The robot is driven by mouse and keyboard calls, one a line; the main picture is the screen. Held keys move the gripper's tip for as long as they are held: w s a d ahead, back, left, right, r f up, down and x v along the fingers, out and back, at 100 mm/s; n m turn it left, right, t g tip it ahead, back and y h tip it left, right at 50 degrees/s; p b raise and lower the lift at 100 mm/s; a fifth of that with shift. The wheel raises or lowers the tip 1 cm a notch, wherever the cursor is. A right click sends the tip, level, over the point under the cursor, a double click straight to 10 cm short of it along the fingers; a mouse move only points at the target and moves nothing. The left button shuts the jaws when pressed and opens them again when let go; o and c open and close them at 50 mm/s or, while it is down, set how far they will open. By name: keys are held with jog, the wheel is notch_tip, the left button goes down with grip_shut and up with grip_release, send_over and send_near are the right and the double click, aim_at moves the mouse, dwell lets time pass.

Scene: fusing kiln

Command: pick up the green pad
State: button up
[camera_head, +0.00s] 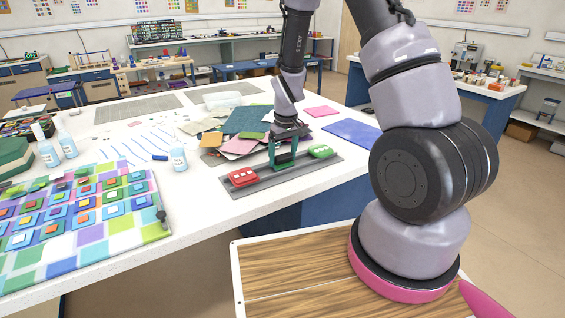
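A bright green pad (320,151) lies at the right end of a long grey tray (262,186) on the white worktable. A red pad with pale squares on top (242,177) lies near the tray's left end. My gripper (283,163) points down over the middle of the tray, between the two pads and left of the green one. Its dark green fingers stand apart, and I see no pad held between them. The fingertips are low over the tray; whether they touch it is too small to tell.
Coloured sheets (245,120) lie close behind the tray. A pink sheet (321,110) and a blue sheet (352,131) lie to the right. The white table (200,205) is bare in front of the tray.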

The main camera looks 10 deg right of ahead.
aim_at(283, 154)
jog(key=c, duration=0.5)
notch_tip(283, 154, up, 10)
